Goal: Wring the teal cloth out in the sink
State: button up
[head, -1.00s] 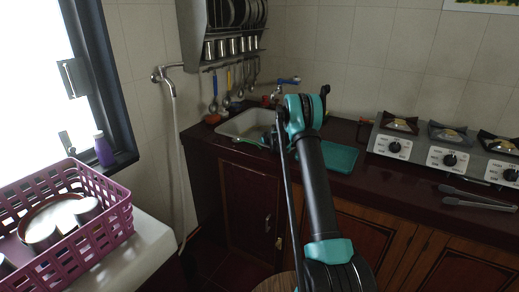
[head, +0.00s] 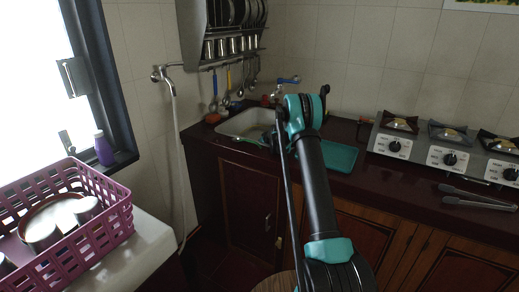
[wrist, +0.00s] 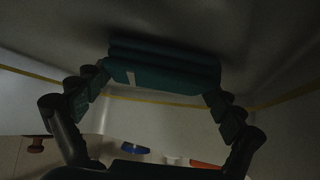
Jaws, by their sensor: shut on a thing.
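The teal cloth (wrist: 165,72) shows in the wrist view as a thick folded bundle with a small pale tag. My gripper (wrist: 158,84) has one finger at each end of it and is shut on it. Grey sink walls surround the cloth in that view; I cannot tell whether it touches the basin. In the head view the pale sink (head: 238,125) is set into the counter's left end. My arm reaches over it and hides much of its right side, and the cloth cannot be made out there.
A teal mat or tray (head: 340,157) lies on the dark counter (head: 385,184) right of the sink. A blue-handled tap (head: 288,80) stands behind it. A stove (head: 440,152) and tongs (head: 478,199) are farther right. A dish rack with hanging utensils (head: 230,45) is above.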

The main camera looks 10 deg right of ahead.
notch_tip(320, 180, up, 16)
dwell(1.2)
dwell(0.4)
